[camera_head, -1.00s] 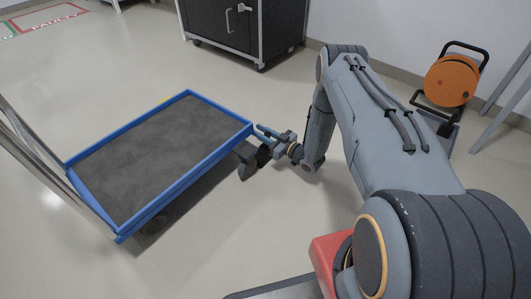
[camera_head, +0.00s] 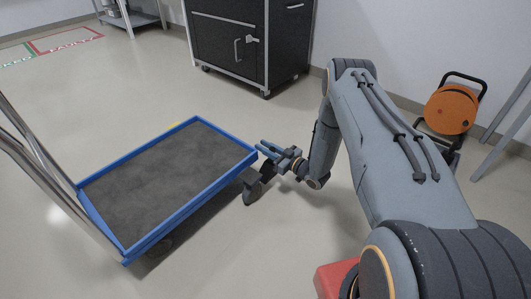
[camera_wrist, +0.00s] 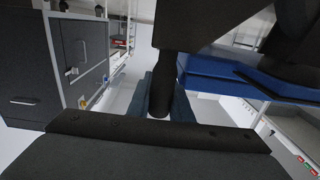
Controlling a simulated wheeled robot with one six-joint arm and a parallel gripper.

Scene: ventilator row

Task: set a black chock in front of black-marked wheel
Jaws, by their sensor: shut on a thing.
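My gripper (camera_head: 267,148) is at the near right corner of the blue-edged cart (camera_head: 200,180). In the wrist view its blue-grey fingers (camera_wrist: 166,100) are shut on the dark handle of the black chock (camera_wrist: 205,22), whose body fills the top middle. In the head view the chock and the corner wheel (camera_head: 251,194) show as dark shapes close together below the gripper. I cannot tell whether they touch or whether the chock rests on the floor. No black mark can be made out on the wheel.
A black wheeled cabinet (camera_head: 235,48) stands at the back. An orange cable reel (camera_head: 449,108) is by the wall at right. The cart's push handle (camera_head: 40,160) rises at left.

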